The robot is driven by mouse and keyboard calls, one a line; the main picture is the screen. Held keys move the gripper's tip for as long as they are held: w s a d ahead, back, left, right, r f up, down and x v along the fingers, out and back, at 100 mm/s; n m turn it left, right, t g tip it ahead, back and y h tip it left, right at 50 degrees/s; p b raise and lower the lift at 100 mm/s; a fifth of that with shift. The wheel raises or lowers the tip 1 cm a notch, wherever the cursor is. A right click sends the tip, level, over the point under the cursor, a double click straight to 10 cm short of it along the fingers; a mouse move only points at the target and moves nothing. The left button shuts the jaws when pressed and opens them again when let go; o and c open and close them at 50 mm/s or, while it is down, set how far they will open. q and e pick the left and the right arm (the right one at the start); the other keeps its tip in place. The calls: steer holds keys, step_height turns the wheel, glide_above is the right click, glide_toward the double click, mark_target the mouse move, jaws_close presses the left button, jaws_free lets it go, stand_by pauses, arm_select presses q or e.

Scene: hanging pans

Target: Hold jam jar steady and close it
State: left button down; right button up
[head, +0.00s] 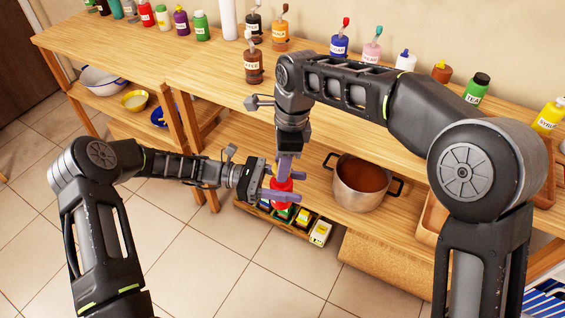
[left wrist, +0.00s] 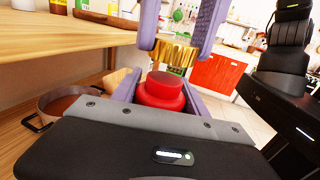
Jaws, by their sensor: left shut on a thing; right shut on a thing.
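The red jam jar (head: 281,187) is upright between the purple fingers of my left gripper (head: 290,189), which is shut on it in mid-air. The jar also shows in the left wrist view (left wrist: 164,92). My right gripper (head: 285,166) points down from above. In the left wrist view, its purple fingers (left wrist: 178,35) are shut on the ribbed gold lid (left wrist: 173,53), just above and behind the jar's top. I cannot tell whether lid and jar touch. The lid cannot be made out in the head view.
A steel pot (head: 361,183) with brown contents stands on the lower shelf, right of the grippers. A crate with several small boxes (head: 319,232) is below them. Bottles line the wooden counter (head: 205,60) behind. The tiled floor at front is clear.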

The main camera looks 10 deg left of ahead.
steer(key=shift+f, duration=0.9)
steer(key=shift+f, duration=0.55)
stand_by(0.5)
